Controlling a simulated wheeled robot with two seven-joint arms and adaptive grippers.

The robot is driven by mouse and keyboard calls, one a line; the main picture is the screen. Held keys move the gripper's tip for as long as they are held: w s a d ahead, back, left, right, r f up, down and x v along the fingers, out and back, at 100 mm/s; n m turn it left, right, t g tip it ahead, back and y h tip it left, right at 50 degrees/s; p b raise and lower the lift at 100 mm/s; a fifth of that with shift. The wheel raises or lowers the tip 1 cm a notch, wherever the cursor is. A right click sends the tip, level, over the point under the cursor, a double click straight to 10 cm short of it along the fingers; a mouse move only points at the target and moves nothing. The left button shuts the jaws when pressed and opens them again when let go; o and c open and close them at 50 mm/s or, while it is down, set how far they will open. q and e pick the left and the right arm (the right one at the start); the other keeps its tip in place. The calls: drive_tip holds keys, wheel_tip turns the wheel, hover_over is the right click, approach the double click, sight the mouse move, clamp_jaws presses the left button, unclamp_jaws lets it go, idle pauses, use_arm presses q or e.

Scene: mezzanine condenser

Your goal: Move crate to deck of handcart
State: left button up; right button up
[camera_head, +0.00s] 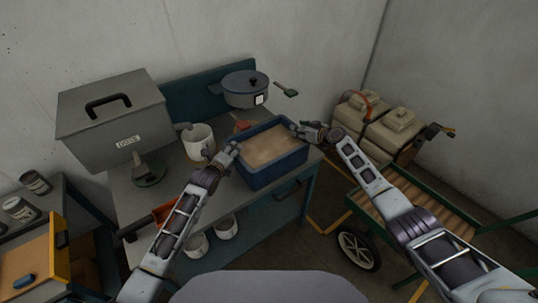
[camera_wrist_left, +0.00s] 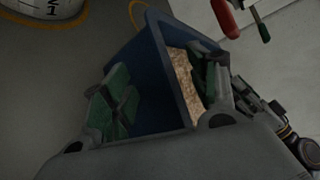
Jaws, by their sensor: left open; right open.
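The blue crate (camera_head: 277,173), filled with a tan grainy material, stands on the grey workbench near its right end. My left gripper (camera_head: 229,154) is open at the crate's left side. In the left wrist view the crate's blue wall (camera_wrist_left: 158,85) lies between the two green-padded fingers, one outside and one over the contents. My right gripper (camera_head: 309,132) is open at the crate's right side; whether its fingers straddle the wall is too small to tell. The handcart's slatted wooden deck (camera_head: 432,190), in a green frame, is at the right, partly hidden by my right arm.
Beige canisters (camera_head: 391,128) stand at the far end of the handcart. Its wheel (camera_head: 357,250) is on the near side.

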use_arm(q)
drive_tip(key=shift+w, duration=0.1)
use_arm(e)
drive_tip(key=shift+w, duration=0.1)
drive_tip(key=shift+a, duration=0.1)
use_arm(q)
drive_tip(key=c, duration=1)
use_arm(e)
drive_tip(key=shift+a, duration=0.1)
clamp_jaws()
use_arm(q)
drive_tip(key=shift+d+r, duration=0.1)
clamp_jaws()
